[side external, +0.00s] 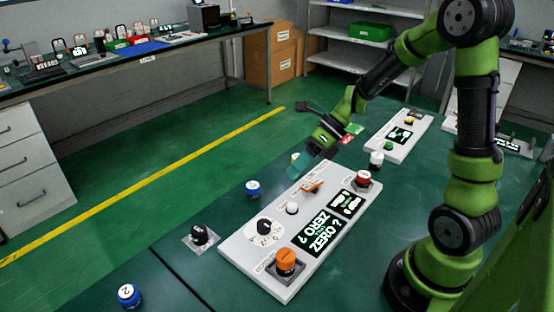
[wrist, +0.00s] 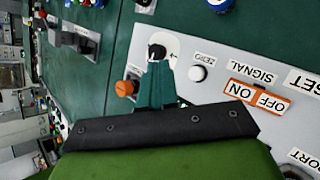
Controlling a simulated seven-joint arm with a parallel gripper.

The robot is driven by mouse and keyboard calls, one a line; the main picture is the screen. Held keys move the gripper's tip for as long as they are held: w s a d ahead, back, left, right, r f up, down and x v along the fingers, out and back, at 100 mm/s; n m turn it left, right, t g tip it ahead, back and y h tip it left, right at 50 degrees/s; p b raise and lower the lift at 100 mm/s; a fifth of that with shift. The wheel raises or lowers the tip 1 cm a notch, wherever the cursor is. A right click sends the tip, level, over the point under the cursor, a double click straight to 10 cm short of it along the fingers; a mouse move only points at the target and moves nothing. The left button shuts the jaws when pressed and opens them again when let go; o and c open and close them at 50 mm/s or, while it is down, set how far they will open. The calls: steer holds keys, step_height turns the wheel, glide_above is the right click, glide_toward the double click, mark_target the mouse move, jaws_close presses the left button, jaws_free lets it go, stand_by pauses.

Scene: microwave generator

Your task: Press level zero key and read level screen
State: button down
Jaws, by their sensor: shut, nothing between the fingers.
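The white control panel (side external: 240,250) lies on the green table. Its small round white key (side external: 292,208) stands between the dial and the orange switch; in the wrist view this key (wrist: 198,73) is labelled ZERO, upside down. The larger black screen (side external: 318,233) shows white text including "ZERO ?", upside down from the side; the smaller screen (side external: 347,203) has text too small to read. My gripper (side external: 295,158) is shut and empty, above and beyond the panel's far edge. In the wrist view, the teal fingertips (wrist: 156,64) overlap the dial, left of the key.
On the panel are a dial (side external: 265,230), an orange knob (side external: 286,264), an orange ON/OFF switch (side external: 312,186) and a red button (side external: 364,179). A black knob (side external: 199,234) and blue-topped button (side external: 253,189) stand beside it. Another panel (side external: 398,136) lies behind.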

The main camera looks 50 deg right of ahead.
mark_target(295, 203)
steer(key=shift+f, duration=3.45)
steer(key=shift+f, duration=0.4)
steer(key=shift+f, duration=0.55)
steer(key=shift+r, duration=1)
steer(key=shift+r, duration=2.5)
